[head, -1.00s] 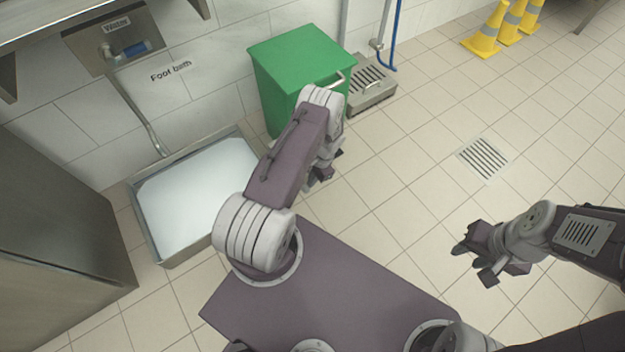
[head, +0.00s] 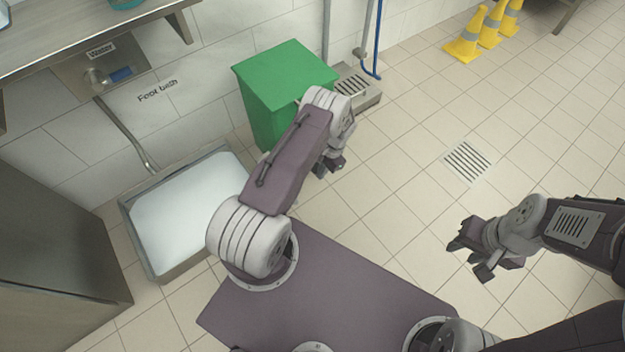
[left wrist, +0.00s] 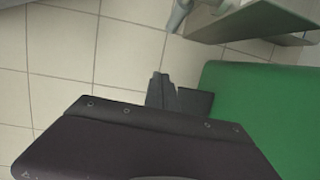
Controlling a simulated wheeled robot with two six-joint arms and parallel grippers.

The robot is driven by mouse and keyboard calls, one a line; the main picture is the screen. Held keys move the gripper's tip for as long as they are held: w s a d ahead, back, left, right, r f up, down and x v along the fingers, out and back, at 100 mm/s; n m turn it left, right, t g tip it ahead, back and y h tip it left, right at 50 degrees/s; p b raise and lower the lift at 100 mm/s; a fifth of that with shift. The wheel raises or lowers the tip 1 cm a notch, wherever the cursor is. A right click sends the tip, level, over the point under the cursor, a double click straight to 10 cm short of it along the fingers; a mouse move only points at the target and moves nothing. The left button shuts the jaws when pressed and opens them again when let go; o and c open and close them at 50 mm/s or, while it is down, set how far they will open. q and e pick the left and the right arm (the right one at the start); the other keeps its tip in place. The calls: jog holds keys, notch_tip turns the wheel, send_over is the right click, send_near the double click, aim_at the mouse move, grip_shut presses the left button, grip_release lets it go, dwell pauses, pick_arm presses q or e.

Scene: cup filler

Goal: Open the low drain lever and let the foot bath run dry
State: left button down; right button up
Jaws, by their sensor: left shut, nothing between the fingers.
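The foot bath (head: 136,218) is a low square metal basin on the floor at left in the head view, filled with pale liquid. A wall spout (head: 128,132) runs down to its back corner. I cannot make out a low drain lever. My left gripper (head: 329,166) is shut and empty, over the floor right of the green bin (head: 285,72) and apart from the foot bath. In the left wrist view its dark fingers (left wrist: 168,92) are beside the green bin (left wrist: 262,100). My right gripper (head: 466,254) is open and empty above the tiles at right.
A grated metal unit (head: 362,88) stands behind the bin. A steel cabinet (head: 50,240) stands at left, and yellow cones (head: 468,42) at the back. The tiled floor around the drain grate (head: 467,160) is clear.

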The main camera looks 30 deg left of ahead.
pick_arm(q)
notch_tip(320, 180, up, 4)
jog(key=s+m+p, duration=0.2)
jog(key=s+m, duration=0.1)
jog(key=m, duration=1.6)
jog(key=s+a+f+b, duration=0.2)
jog(key=f+b, duration=0.1)
jog(key=f, duration=0.2)
jog(key=s+a+f+b, duration=0.2)
jog(key=f+b, duration=0.2)
jog(key=f, duration=0.2)
jog(key=shift+s+a, duration=0.35)
jog(key=shift+s, duration=0.05)
